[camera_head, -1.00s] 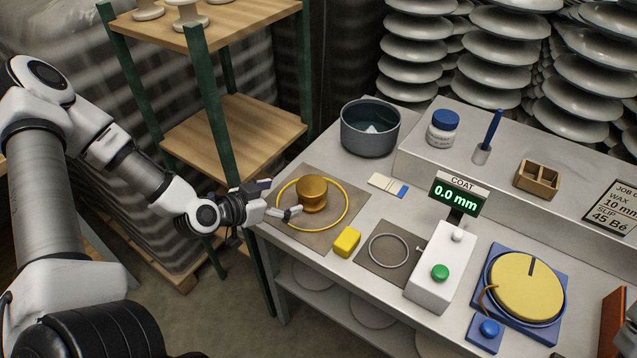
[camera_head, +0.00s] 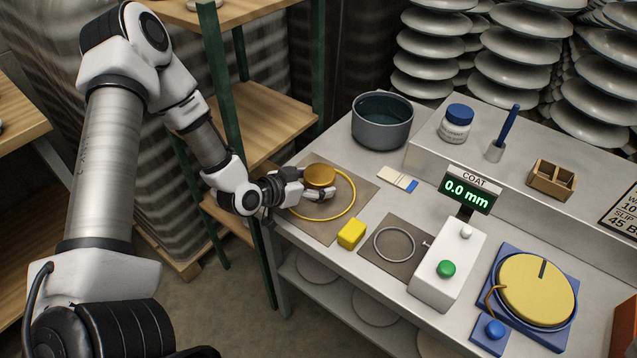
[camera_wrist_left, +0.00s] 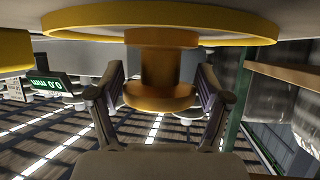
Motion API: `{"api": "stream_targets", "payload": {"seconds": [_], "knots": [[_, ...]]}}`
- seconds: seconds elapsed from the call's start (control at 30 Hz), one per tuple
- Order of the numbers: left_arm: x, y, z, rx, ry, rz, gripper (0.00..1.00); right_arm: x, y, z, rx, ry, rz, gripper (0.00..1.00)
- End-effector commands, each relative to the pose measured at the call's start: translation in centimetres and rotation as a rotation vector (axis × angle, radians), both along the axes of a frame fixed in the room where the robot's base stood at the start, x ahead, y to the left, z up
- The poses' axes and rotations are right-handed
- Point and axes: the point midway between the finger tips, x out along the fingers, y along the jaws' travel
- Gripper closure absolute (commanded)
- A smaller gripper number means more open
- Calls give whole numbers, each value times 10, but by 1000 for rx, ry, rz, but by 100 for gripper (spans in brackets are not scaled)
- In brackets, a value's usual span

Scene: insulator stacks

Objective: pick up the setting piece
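The setting piece appears to be the brown-gold spool-shaped piece (camera_head: 320,175), standing on a brown mat (camera_head: 366,190) inside a yellow ring (camera_head: 347,208). My left gripper (camera_head: 316,184) is at the piece, low over the mat, with its fingers on either side. The left wrist view is upside down and shows the piece (camera_wrist_left: 168,68) between the two spread fingers (camera_wrist_left: 162,72). A gap shows beside its neck; whether a finger touches the wider end I cannot tell. The far finger is partly hidden in the head view. My right gripper is not in view.
A yellow block (camera_head: 352,233) stands just right of the mat. A dark pot (camera_head: 382,128) stands behind, and the gauge box (camera_head: 448,262) with a "0.0 mm" display (camera_head: 467,194) is to the right. A shelf with green posts (camera_head: 222,90) stands close behind the left arm.

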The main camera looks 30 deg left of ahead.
Motion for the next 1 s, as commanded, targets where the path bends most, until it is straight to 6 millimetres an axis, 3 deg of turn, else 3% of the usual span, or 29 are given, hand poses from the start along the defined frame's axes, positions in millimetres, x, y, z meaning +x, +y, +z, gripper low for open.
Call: {"api": "stream_targets", "payload": {"seconds": [0.4,0.67,0.83,1.0], "knots": [[0,0,3,0,1,0,74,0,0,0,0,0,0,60],[0,0,37,-2,-3,2,74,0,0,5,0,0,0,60],[-33,5,42,-10,3,6,74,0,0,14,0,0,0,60],[-71,12,50,-12,4,8,74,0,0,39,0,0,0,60]]}}
